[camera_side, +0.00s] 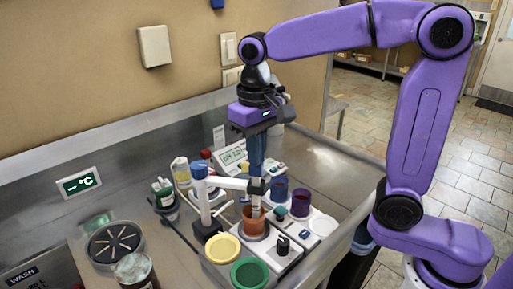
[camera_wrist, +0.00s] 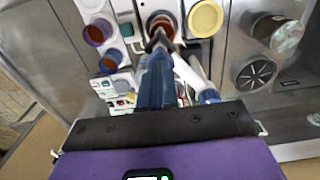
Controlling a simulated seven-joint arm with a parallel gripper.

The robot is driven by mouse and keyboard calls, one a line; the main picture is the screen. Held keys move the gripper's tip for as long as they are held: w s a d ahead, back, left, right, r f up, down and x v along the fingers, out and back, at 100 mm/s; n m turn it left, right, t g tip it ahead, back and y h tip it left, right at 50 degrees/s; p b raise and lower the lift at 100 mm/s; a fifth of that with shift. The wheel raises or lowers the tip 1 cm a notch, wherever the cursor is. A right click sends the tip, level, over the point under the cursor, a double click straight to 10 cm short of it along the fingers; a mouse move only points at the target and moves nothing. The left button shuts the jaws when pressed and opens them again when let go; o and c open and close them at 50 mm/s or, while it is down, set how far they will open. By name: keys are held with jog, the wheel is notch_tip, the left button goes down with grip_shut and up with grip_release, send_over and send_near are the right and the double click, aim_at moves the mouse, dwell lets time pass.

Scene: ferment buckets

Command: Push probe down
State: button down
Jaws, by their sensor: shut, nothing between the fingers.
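The probe (camera_side: 256,204) is a thin pale stick below a dark holder (camera_side: 258,186) at the end of a white stand arm (camera_side: 226,183). Its lower end is inside an orange-brown bucket (camera_side: 255,222), which also shows in the wrist view (camera_wrist: 161,22). The stand post has a blue cap (camera_side: 199,170). My gripper (camera_side: 256,174) points down, shut and empty, directly above the probe holder. Whether the fingertips touch it I cannot tell. In the wrist view the shut fingers (camera_wrist: 158,45) overlap the holder and hide most of the probe.
A yellow lid (camera_side: 222,248) and green lid (camera_side: 249,273) lie in front. Blue (camera_side: 279,188) and purple (camera_side: 301,202) cups stand right of the bucket. A meter with a display (camera_side: 232,156) is behind. A round drain (camera_side: 114,245) and jar (camera_side: 135,270) are at left.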

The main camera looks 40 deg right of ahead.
jog(key=shift+f, duration=1)
jog(key=shift+r, duration=2.55)
